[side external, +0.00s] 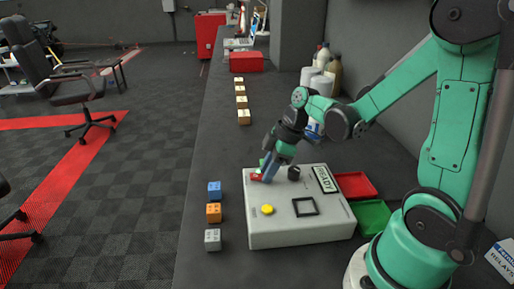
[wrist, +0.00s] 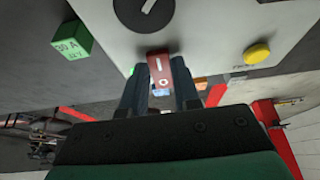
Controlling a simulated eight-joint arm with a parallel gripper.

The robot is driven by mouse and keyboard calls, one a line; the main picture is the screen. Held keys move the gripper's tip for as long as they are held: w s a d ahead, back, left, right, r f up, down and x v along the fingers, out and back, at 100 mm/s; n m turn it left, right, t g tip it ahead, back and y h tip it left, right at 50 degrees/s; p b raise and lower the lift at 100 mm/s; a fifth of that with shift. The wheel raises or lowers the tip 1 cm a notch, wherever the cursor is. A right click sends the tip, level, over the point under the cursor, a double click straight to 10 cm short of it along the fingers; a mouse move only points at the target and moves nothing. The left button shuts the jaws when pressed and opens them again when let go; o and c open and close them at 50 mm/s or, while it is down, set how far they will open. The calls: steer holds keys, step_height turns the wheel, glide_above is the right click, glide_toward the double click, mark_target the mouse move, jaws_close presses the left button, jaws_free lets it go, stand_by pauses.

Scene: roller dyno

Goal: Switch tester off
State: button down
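The tester (side external: 310,231) is a pale grey box on the bench with a display reading READY (side external: 324,179). Its red rocker switch (wrist: 158,70), marked I and O, sits at the box's edge in the wrist view. My gripper (wrist: 160,85) points down at the switch, its two dark fingers apart, one on each side of it. I cannot tell whether they touch it. A small green light (wrist: 132,71) shows beside the left finger. In the side view my gripper (side external: 262,174) is at the box's far left corner and partly hides the red switch.
The tester also carries a black knob (wrist: 143,12), a yellow button (wrist: 257,53) and a black square frame (side external: 305,206). Blue (side external: 214,189), orange (side external: 213,212) and grey (side external: 212,239) cubes stand to its left. Red (side external: 355,186) and green (side external: 372,217) trays lie right.

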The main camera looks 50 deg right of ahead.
steer(key=shift+w+a+r+g+h, duration=0.15)
steer(key=shift+w+a+g+h, duration=0.1)
steer(key=shift+g+h, duration=0.5)
steer(key=shift+w+a+r+g+h, duration=0.1)
steer(key=shift+w+a+g+h, duration=0.05)
steer(key=shift+g+h, duration=0.8)
steer(key=c, duration=0.6)
jaws_free()
steer(key=shift+c, duration=0.2)
steer(key=shift+r, duration=2.8)
